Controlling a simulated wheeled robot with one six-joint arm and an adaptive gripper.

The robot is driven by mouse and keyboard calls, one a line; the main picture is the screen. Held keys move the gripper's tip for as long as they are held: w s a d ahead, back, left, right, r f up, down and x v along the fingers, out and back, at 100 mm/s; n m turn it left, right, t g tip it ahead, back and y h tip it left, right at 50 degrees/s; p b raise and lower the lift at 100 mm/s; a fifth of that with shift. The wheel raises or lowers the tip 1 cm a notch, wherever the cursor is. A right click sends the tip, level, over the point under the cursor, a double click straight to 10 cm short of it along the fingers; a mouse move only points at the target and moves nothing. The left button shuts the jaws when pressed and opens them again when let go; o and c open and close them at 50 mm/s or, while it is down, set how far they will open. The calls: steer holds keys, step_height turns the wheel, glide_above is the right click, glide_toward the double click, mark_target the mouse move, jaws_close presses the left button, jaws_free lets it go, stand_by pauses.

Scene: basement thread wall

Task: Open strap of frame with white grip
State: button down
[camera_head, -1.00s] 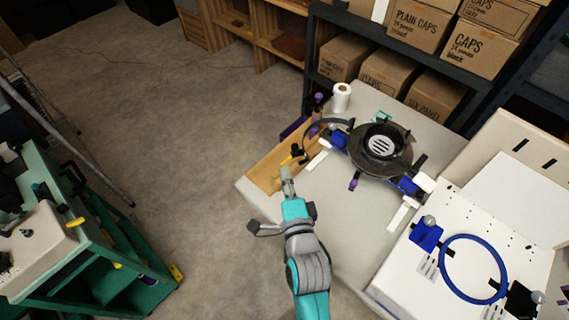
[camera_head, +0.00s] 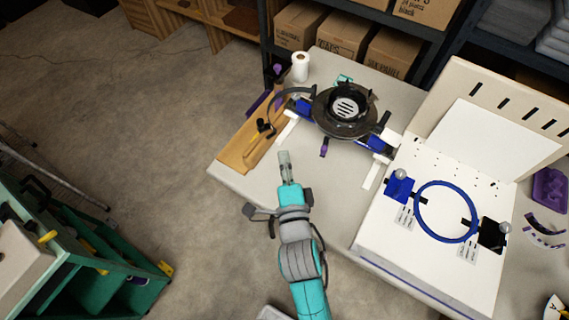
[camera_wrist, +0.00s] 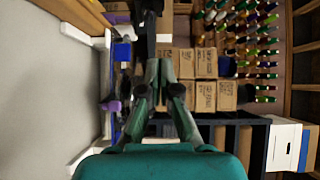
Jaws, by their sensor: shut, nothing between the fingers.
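A dark round frame (camera_head: 345,112) sits on the light table, with blue clamps at its sides. White bars show beside it, one at its left (camera_head: 287,131) and one at its lower right (camera_head: 371,172); I cannot tell which is the white grip. A small purple tab (camera_head: 324,147) hangs at the frame's front edge and may be a strap part. My gripper (camera_head: 284,157) is shut and empty, left of and nearer than the frame, apart from it. In the wrist view my gripper (camera_wrist: 160,64) has its fingertips together, with a purple piece (camera_wrist: 111,106) at left.
A wooden tray (camera_head: 238,152) with tools lies along the table's left edge. A white roll (camera_head: 300,67) stands behind. At right, a white board station (camera_head: 390,235) holds a blue ring (camera_head: 446,211). A green cart (camera_head: 85,265) stands at left. Open floor lies between.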

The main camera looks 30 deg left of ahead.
steer(key=w+a, duration=0.5)
steer(key=a, duration=0.2)
steer(key=shift+a+f, duration=0.15)
steer(key=shift+a, duration=0.2)
steer(key=shift+w, duration=0.1)
steer(key=w+a, duration=0.1)
steer(key=a, duration=0.5)
steer(key=shift+w+a, duration=0.25)
steer(key=shift+w, duration=0.1)
